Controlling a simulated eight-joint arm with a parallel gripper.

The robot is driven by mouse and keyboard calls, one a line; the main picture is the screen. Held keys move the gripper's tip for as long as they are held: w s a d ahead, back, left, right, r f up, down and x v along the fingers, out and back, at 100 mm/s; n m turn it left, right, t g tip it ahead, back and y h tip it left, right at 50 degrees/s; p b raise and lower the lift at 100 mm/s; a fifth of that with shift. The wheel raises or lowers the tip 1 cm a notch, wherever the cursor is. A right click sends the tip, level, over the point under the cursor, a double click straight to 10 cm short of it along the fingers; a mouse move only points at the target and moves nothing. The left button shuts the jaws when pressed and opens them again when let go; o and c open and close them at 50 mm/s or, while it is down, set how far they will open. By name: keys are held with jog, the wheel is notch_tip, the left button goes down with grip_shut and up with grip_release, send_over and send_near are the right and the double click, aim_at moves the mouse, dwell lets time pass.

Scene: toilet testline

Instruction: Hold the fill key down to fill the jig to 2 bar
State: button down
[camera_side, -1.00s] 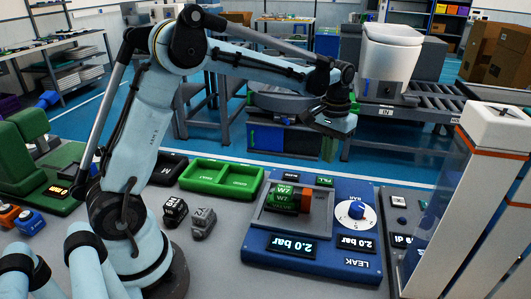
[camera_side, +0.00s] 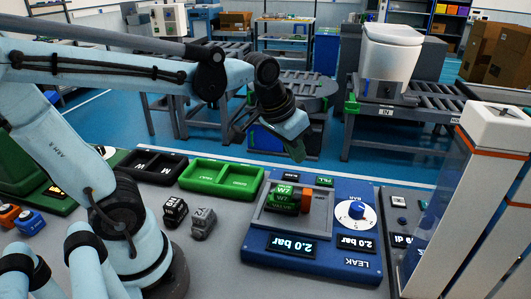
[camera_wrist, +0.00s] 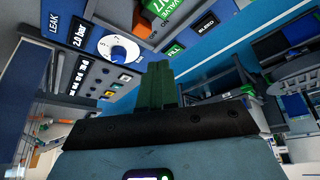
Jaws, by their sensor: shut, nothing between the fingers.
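The blue leak jig (camera_side: 262,246) sits on the bench with a green valve part labelled W7 (camera_side: 285,197) lying in its recess. The green fill key (camera_side: 323,181) is at its back edge; it also shows in the wrist view (camera_wrist: 174,50). A large display (camera_side: 291,245) and a smaller one (camera_side: 356,243) both read 2.0 bar. A white dial with a blue knob (camera_side: 356,210) is at the right. My gripper (camera_side: 299,156) is shut and empty, its green fingers in the air above and behind the jig, apart from the fill key. The fingertips also show in the wrist view (camera_wrist: 160,68).
A green tray (camera_side: 222,180) and a black tray (camera_side: 150,167) stand left of the jig. Two small blocks, black (camera_side: 175,211) and grey (camera_side: 203,224), lie in front of them. A tall white and orange frame (camera_side: 470,200) rises at the right.

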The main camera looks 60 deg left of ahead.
jog(key=shift+s+d+f+m+t, duration=0.15)
jog(key=shift+s+f+t, duration=0.25)
jog(key=shift+s, duration=0.45)
jog(key=shift+s+d+f+m+t, duration=0.1)
jog(key=shift+s+f+t, duration=0.3)
jog(key=shift+s, duration=0.5)
jog(key=shift+s+d+f+m+t, duration=0.15)
jog(key=shift+s+f+t, duration=0.25)
jog(key=shift+s, duration=0.45)
